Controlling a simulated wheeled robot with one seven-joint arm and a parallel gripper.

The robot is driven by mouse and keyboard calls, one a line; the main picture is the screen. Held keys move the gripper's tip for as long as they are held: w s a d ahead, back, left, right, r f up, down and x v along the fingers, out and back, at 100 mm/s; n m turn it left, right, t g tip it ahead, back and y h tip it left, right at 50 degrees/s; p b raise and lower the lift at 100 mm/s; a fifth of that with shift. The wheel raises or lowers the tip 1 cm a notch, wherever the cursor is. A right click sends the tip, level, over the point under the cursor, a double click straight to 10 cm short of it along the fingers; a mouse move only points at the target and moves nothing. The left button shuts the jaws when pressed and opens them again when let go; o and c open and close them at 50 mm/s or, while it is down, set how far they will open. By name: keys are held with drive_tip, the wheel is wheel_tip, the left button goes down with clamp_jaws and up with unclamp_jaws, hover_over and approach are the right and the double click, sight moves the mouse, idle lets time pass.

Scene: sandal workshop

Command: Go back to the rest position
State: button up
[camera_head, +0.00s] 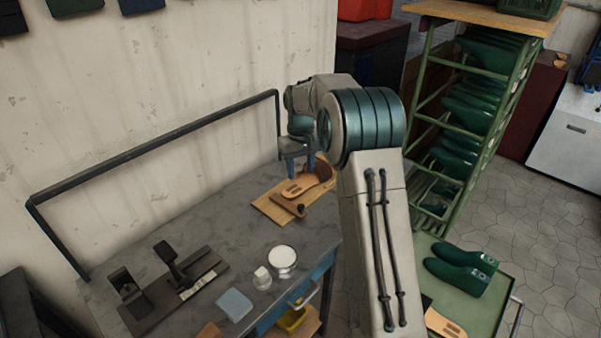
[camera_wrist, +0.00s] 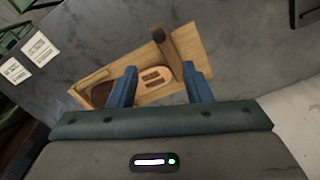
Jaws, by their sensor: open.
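My gripper (camera_wrist: 160,85) shows in the wrist view with its two blue fingers apart and nothing between them. It also shows in the head view (camera_head: 298,165), above the far end of the grey workbench (camera_head: 215,215). Below it lies a wooden board (camera_head: 272,208) with a tan sandal sole (camera_head: 301,187) and a dark knob on it. In the wrist view the board (camera_wrist: 195,45) and the sole (camera_wrist: 153,80) lie beyond the fingertips. My arm hides part of the bench's right side in the head view.
A black tool (camera_head: 165,290), a white round pot (camera_head: 282,260), a small clear jar (camera_head: 262,278) and a blue-grey pad (camera_head: 234,305) stand on the bench. A black rail (camera_head: 160,145) runs along its back. A green rack (camera_head: 465,125) and a green cart (camera_head: 455,295) with green lasts (camera_head: 462,268) stand right.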

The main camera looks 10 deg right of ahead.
idle(0.3)
drive_tip(key=s+r+m+t, duration=0.1)
drive_tip(key=s+r, duration=0.4)
drive_tip(key=s, duration=0.4)
drive_tip(key=s+r+t, duration=0.1)
drive_tip(key=s+r, duration=0.4)
drive_tip(key=s, duration=0.4)
drive_tip(key=s+f+m, duration=0.1)
drive_tip(key=s+f, duration=0.1)
drive_tip(key=s, duration=1.5)
drive_tip(key=shift+s+a+f+m+t, duration=0.2)
drive_tip(key=shift+f+m+t, duration=0.1)
drive_tip(key=shift+m+t, duration=0.1)
